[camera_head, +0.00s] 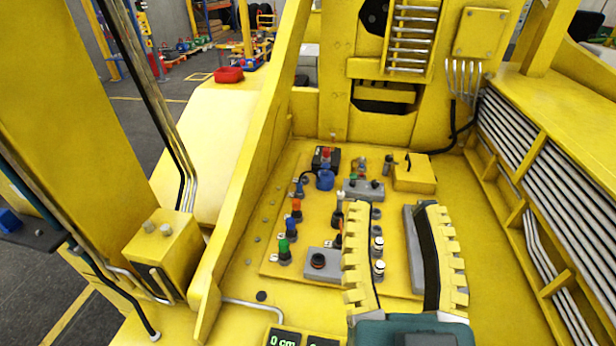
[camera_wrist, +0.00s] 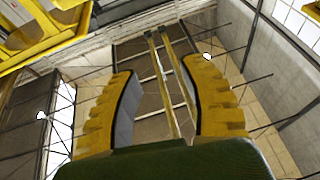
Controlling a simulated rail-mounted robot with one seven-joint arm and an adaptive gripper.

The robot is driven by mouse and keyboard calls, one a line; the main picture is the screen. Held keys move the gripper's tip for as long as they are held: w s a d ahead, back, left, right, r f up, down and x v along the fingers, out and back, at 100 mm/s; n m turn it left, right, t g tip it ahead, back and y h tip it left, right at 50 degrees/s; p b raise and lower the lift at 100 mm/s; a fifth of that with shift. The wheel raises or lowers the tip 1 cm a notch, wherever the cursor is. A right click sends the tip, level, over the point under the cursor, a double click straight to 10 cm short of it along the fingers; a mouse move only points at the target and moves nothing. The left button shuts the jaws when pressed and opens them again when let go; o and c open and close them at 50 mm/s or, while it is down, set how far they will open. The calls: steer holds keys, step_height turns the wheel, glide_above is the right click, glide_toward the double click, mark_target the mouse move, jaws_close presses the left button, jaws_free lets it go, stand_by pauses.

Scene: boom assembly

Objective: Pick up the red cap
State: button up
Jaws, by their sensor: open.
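A round red cap-like piece (camera_head: 229,75) sits on the yellow ledge at the upper left of the head view. A smaller red-topped fitting (camera_head: 326,153) stands at the back of the yellow panel. My gripper (camera_head: 394,206) is open and empty over the right part of the panel, with its yellow ribbed fingers pointing up in the picture. It is apart from both red pieces. The wrist view shows my open gripper (camera_wrist: 160,70) with nothing between the fingers, facing the hall's walls and beams. No red piece shows there.
Several coloured fittings stand on the panel (camera_head: 290,263), among them a green one (camera_head: 284,247), an orange one (camera_head: 296,206) and a blue one (camera_head: 325,179). A slanted yellow wall (camera_head: 252,160) separates the panel from the ledge (camera_head: 222,120). Metal pipes (camera_head: 575,200) line the right side.

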stand_by(0.4)
steer(key=o, duration=0.7)
steer(key=shift+c, duration=0.2)
